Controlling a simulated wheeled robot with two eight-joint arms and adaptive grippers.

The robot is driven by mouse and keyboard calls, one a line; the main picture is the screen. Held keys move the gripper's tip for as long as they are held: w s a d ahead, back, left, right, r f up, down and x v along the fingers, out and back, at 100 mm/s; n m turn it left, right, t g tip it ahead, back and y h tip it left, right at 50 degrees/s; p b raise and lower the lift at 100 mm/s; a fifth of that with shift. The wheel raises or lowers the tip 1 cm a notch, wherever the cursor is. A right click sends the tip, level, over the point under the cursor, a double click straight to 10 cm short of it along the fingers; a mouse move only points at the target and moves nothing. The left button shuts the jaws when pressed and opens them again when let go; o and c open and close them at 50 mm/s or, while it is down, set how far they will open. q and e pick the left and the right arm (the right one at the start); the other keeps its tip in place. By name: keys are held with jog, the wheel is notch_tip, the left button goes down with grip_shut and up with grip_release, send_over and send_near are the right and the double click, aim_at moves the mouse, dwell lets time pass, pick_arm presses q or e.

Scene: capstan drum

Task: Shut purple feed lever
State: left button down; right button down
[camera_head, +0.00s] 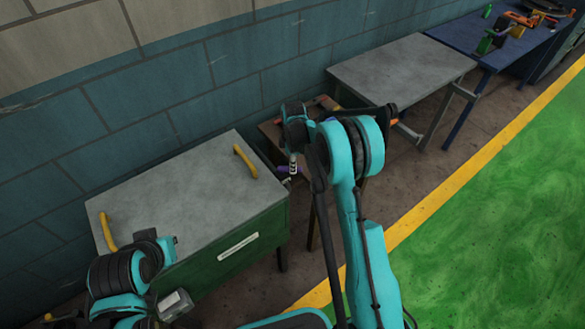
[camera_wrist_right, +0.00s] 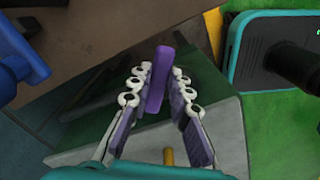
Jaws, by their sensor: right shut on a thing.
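The purple feed lever (camera_wrist_right: 158,80) stands between the two fingers of my right gripper (camera_wrist_right: 160,74) in the right wrist view. The fingers are shut on it, one pad row on each side. In the head view a small bit of the purple lever (camera_head: 283,169) shows beside my right gripper (camera_head: 292,166), just off the right side of the green cabinet. My right wrist and forearm hide most of what the lever is fixed to. My left arm shows at the lower left of the head view, but its fingers cannot be made out.
A green cabinet (camera_head: 238,247) with a grey top and yellow handles (camera_head: 245,161) stands at the left. A grey table (camera_head: 400,68) and a blue bench (camera_head: 500,38) stand along the block wall. A blue part (camera_wrist_right: 20,62) is at the left in the wrist view. The green floor (camera_head: 490,240) is clear.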

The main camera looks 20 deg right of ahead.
jog(key=shift+w+n, duration=0.45)
jog(key=shift+n, duration=0.75)
jog(key=shift+w+n, duration=0.5)
jog(key=shift+n, duration=0.7)
jog(key=shift+w+n, duration=0.45)
jog(key=shift+n, duration=0.75)
jog(key=shift+a, duration=0.1)
jog(key=c, duration=1.7)
grip_release()
notch_tip(320, 180, up, 12)
